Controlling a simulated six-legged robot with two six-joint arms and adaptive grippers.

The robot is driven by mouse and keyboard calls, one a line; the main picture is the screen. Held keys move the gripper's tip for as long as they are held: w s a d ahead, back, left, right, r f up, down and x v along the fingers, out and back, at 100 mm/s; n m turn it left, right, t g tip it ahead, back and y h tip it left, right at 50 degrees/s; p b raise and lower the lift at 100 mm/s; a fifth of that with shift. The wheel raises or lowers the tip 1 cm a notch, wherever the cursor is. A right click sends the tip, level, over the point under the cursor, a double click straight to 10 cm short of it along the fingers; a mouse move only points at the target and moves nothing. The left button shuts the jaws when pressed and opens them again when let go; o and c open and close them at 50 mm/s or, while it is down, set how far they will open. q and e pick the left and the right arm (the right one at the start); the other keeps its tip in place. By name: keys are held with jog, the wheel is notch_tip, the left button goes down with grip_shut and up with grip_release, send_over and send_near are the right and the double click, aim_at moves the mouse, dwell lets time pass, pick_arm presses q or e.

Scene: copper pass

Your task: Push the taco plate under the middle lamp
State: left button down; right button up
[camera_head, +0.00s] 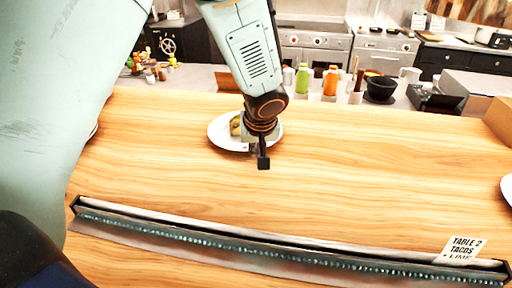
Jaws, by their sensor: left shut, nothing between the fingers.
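The taco plate (222,137) is a white round plate on the wooden counter, a little left of the middle of the head view. Yellowish food (235,124) shows on it, partly hidden by my left arm. My left gripper (263,163) is shut and empty, pointing down in front of the plate's right side. I cannot tell whether it touches the plate. My right gripper is not in view.
A metal ticket rail (250,243) runs along the near edge, with a paper ticket (463,247) at its right. Another white plate (507,190) shows at the right edge. A box (498,120) stands at the far right. The counter's middle is clear.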

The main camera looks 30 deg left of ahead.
pick_arm(q)
jog(key=shift+s+d+r, duration=0.2)
jog(key=shift+s, duration=0.25)
jog(key=shift+w+a+f, duration=0.3)
jog(key=shift+w, duration=0.3)
jog(key=shift+s+d+r, duration=0.2)
jog(key=shift+s+r, duration=0.05)
jog(key=shift+s, duration=0.15)
jog(key=shift+w+a+f, duration=0.15)
jog(key=shift+w+f, duration=0.05)
jog(key=shift+w, duration=0.1)
jog(key=shift+s+r, duration=0.15)
jog(key=shift+r, duration=0.1)
jog(key=shift+r+p, duration=0.55)
jog(key=shift+r, duration=0.15)
jog(key=shift+f, duration=0.1)
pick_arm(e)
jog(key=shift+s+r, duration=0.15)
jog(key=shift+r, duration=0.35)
pick_arm(q)
jog(key=shift+w, duration=0.2)
